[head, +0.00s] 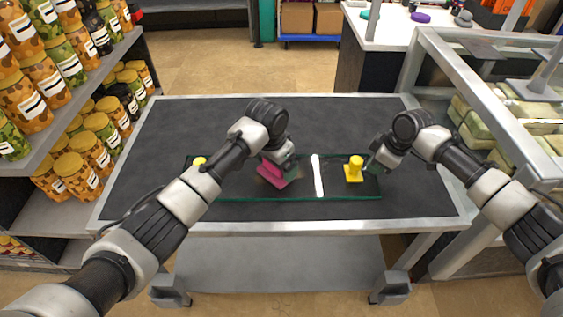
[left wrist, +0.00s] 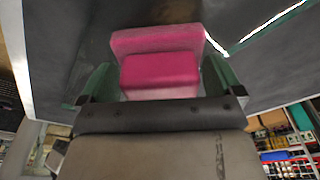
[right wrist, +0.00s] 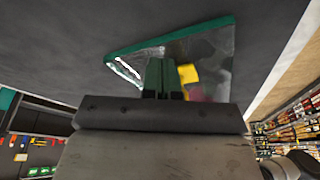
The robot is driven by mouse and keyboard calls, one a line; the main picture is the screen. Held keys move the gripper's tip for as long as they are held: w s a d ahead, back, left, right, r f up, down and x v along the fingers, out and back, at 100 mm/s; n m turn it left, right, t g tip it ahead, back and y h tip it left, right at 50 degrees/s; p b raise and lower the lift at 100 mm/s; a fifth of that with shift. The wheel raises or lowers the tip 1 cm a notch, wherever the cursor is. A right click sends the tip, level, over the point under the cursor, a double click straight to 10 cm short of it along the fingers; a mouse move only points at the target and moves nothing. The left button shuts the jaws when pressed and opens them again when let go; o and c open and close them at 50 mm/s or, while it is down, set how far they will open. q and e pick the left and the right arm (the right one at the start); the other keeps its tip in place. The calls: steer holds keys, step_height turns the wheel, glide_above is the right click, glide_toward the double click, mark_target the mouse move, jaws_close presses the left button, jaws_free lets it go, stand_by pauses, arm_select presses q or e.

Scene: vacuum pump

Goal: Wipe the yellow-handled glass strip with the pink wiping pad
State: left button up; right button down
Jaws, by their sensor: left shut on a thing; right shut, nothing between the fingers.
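The glass strip (head: 240,190) lies on the dark table top, clear with a green edge. Yellow handles stand near its two ends, one at the right (head: 354,169) and one at the left (head: 200,161), partly hidden by my left arm. My left gripper (head: 284,165) is shut on the pink wiping pad (head: 276,174), over the middle of the strip; the pad also fills the left wrist view (left wrist: 160,72). I cannot tell whether the pad touches the glass. My right gripper (head: 375,165) is shut and empty by the strip's right end, beside the right yellow handle.
A white streak (head: 318,175) runs across the strip between the pad and the right handle. The table (head: 340,120) is clear behind the strip. Shelves of jars (head: 70,90) stand at the left, and a glass-sided case (head: 480,130) stands at the right.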

mark_target(307, 173)
arm_select(q)
steer(key=shift+a, duration=3.45)
steer(key=shift+f, duration=0.1)
steer(key=shift+d, duration=0.15)
steer(key=shift+d, duration=4.45)
arm_select(e)
steer(key=shift+a, duration=0.1)
arm_select(q)
steer(key=shift+d, duration=2.8)
steer(key=shift+r, duration=0.2)
